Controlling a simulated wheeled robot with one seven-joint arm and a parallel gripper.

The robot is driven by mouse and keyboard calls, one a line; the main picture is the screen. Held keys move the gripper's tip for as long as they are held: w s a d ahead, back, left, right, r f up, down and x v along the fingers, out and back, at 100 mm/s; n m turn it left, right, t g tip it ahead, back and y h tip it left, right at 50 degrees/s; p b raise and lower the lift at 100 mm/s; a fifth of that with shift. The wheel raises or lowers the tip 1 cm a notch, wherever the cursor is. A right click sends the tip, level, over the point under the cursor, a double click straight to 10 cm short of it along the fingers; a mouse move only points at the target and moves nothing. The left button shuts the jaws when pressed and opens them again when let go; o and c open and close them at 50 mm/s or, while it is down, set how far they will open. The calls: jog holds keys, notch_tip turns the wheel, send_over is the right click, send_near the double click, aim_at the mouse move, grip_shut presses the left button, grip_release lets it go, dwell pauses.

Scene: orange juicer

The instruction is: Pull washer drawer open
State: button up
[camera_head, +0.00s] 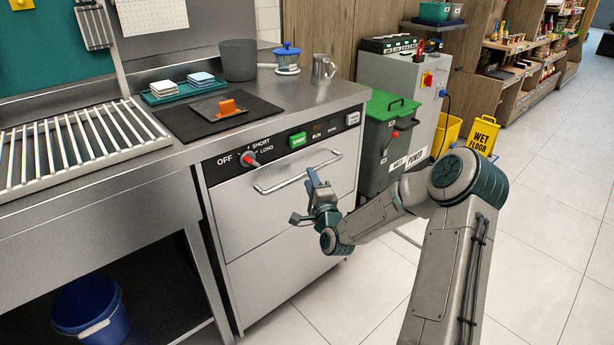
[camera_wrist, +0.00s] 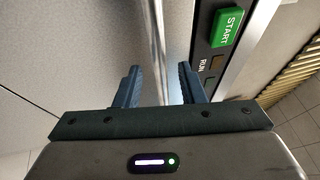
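The washer (camera_head: 275,215) is a steel unit under the counter, and its front drawer panel (camera_head: 240,215) looks shut, flush with the body. A silver bar handle (camera_head: 280,183) runs across the panel's upper part. It also shows in the wrist view (camera_wrist: 157,35) as a pale bar running away from me. My gripper (camera_head: 303,195) is at the right part of the handle, in front of the panel. In the wrist view its two blue-grey fingers (camera_wrist: 160,80) are apart. The bar lies between them with a gap on each side. I cannot tell how deep it sits.
The washer's control strip has a red-tipped knob (camera_head: 249,158) and a green START button (camera_head: 297,140), which is close to my fingers in the wrist view (camera_wrist: 227,27). A green-lidded bin (camera_head: 390,135) stands right of the washer.

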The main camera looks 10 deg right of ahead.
jog(key=shift+x, duration=1.75)
grip_shut()
jog(key=shift+d, duration=0.1)
